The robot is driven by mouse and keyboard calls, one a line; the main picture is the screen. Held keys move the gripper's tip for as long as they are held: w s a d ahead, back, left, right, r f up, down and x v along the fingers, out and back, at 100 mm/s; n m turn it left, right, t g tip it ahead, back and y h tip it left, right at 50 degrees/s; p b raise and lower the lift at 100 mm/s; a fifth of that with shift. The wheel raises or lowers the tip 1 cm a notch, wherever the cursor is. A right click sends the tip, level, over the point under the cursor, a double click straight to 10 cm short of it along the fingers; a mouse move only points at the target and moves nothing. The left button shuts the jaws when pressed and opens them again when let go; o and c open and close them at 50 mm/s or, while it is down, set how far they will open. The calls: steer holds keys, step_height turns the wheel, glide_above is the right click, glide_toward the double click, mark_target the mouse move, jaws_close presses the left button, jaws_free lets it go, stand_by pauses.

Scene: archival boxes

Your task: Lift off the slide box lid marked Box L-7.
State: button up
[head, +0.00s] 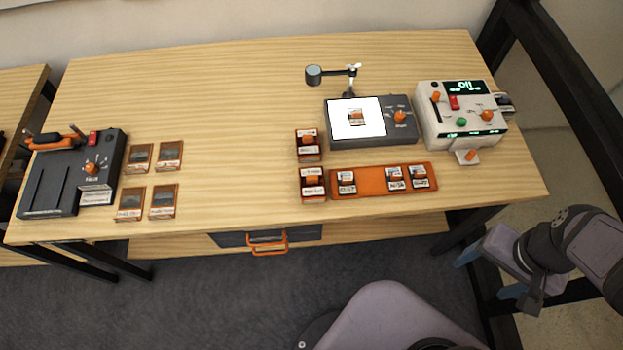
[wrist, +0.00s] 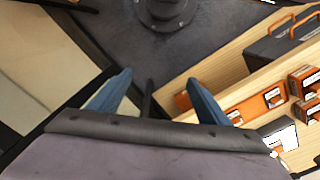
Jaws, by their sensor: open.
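The boxes also show at the right edge of the wrist view (wrist: 304,82). My gripper (head: 489,273) is open and empty, off the table's front right edge, well apart from both boxes. Its blue fingers show spread in the wrist view (wrist: 158,82).
An orange tray (head: 371,187) with several slides lies right of the front box. Behind it stand a light panel (head: 375,138), a magnifier on an arm (head: 314,75) and a control unit (head: 460,112). Several framed slides (head: 169,155) and a dark device (head: 95,170) are left. The table's middle is clear.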

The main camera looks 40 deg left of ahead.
mark_target(312, 178)
steer(key=shift+a, duration=0.1)
